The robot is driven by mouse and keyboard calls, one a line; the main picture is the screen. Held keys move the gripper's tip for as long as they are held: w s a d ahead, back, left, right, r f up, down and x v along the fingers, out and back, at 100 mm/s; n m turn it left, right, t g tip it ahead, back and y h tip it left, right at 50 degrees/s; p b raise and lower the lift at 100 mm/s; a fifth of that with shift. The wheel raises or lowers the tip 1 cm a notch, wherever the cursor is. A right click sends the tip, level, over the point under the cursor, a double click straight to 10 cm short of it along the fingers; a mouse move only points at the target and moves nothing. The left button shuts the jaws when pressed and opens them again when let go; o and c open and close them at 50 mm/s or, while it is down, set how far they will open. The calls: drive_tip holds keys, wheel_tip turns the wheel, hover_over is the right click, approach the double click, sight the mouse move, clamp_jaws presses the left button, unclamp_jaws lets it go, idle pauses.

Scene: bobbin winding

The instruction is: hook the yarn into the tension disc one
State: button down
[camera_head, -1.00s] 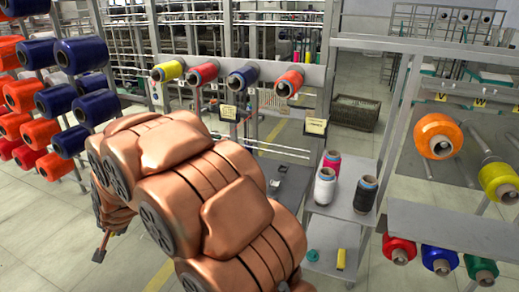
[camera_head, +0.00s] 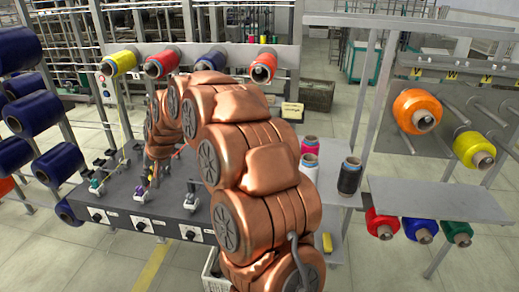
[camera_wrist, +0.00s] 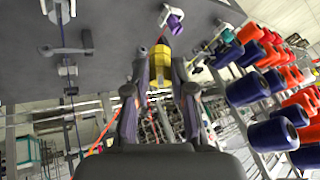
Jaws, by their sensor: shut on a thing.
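My gripper (camera_wrist: 160,72) is shut on a small yellow piece (camera_wrist: 159,57), possibly the yarn or its holder. In the head view my gripper (camera_head: 151,178) is low over the dark winding table (camera_head: 122,182), beside a small purple-based fitting (camera_head: 140,194). A purple part (camera_wrist: 174,22) shows just beyond the fingertips in the wrist view. A green-based fitting (camera_head: 95,185) stands to the left. A thin yellow yarn line (camera_head: 121,108) runs down from the yellow cone (camera_head: 119,62). I cannot tell which fitting is tension disc one, nor whether yarn touches it.
Red (camera_head: 161,63), blue (camera_head: 211,59) and orange (camera_head: 263,67) cones sit on the rail behind. Knobs with white labels (camera_head: 141,223) line the table front. A blue-spool rack (camera_head: 33,111) is at left. A shelf with cones (camera_head: 349,175) stands right of my arm.

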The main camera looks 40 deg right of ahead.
drive_tip(key=s+d+n+b, duration=0.2)
drive_tip(key=d+n+b, duration=0.1)
drive_tip(key=d, duration=1.5)
drive_tip(key=s+d+f+n+g+h+b, duration=0.1)
drive_tip(key=s+d, duration=0.4)
drive_tip(key=d, duration=0.4)
drive_tip(key=s+d+f+h+b, duration=0.1)
drive_tip(key=s+d, duration=0.3)
drive_tip(key=d, duration=0.4)
wheel_tip(320, 180, down, 6)
drive_tip(key=shift+s+f, duration=0.15)
drive_tip(key=shift+f, duration=0.1)
drive_tip(key=shift+r, duration=0.1)
drive_tip(key=shift+f+b, duration=1.55)
drive_tip(key=shift+f, duration=0.5)
drive_tip(key=shift+s+a, duration=0.1)
drive_tip(key=shift+a, duration=0.05)
drive_tip(key=shift+s+a+r+b, duration=0.1)
drive_tip(key=shift+s+a+b, duration=0.65)
drive_tip(key=shift+a, duration=0.25)
drive_tip(key=shift+s+a+r+b, duration=0.1)
drive_tip(key=shift+s+a+b, duration=0.5)
drive_tip(key=shift+a+b, duration=0.3)
drive_tip(key=shift+r, duration=0.2)
